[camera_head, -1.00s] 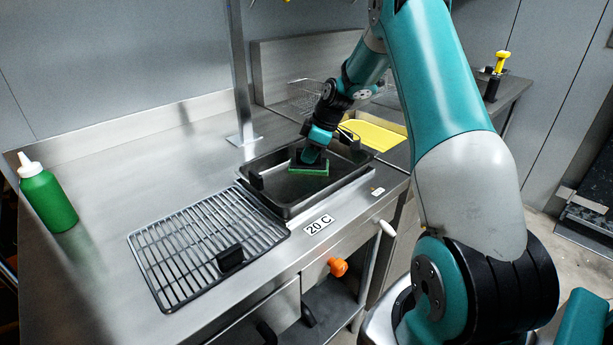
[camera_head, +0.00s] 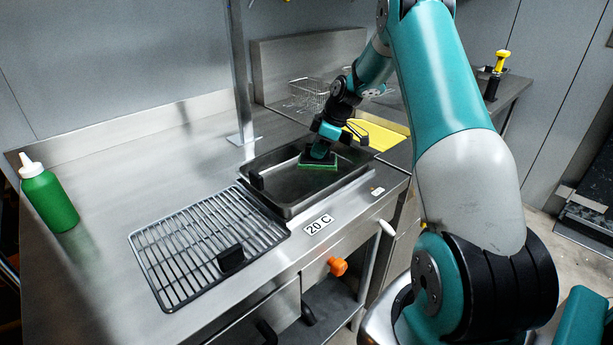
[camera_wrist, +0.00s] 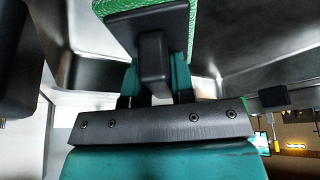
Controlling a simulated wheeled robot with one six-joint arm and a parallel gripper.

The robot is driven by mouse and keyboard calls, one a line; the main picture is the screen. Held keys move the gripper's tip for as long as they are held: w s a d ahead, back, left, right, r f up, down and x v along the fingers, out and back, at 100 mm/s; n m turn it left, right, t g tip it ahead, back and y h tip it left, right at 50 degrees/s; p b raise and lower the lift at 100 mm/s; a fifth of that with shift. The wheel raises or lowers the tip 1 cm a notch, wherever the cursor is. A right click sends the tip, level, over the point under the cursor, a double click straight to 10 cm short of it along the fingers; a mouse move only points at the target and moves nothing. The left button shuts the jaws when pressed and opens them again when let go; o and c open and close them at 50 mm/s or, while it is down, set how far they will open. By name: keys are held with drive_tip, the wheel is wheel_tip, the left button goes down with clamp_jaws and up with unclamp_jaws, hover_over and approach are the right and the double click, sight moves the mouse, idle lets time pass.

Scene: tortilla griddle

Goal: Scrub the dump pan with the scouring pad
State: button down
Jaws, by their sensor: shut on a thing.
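The scouring pad (camera_head: 318,166) is a green pad under a dark holder. It is inside the dump pan (camera_head: 290,208), a dark rectangular pan set in the steel counter. My gripper (camera_head: 321,150) is shut on the pad's dark handle, above the pan's right half. In the wrist view the handle (camera_wrist: 153,60) stands between my fingers, with the green pad (camera_wrist: 196,10) beyond it. Whether the pad's underside touches the pan floor is hard to tell.
A wire rack (camera_head: 185,250) lies left of the pan. A green bottle (camera_head: 50,203) stands at the far left. A yellow tray (camera_head: 380,134) and wire basket (camera_head: 308,93) are behind the pan. A steel post (camera_head: 242,80) rises at the pan's back left.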

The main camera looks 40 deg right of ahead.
drive_tip(key=shift+a+f+b, duration=0.1)
drive_tip(key=shift+a+b, duration=0.2)
drive_tip(key=shift+a, duration=0.95)
drive_tip(key=c, duration=1.2)
unclamp_jaws()
clamp_jaws()
drive_tip(key=shift+r+p, duration=1.7)
drive_tip(key=shift+r, duration=0.85)
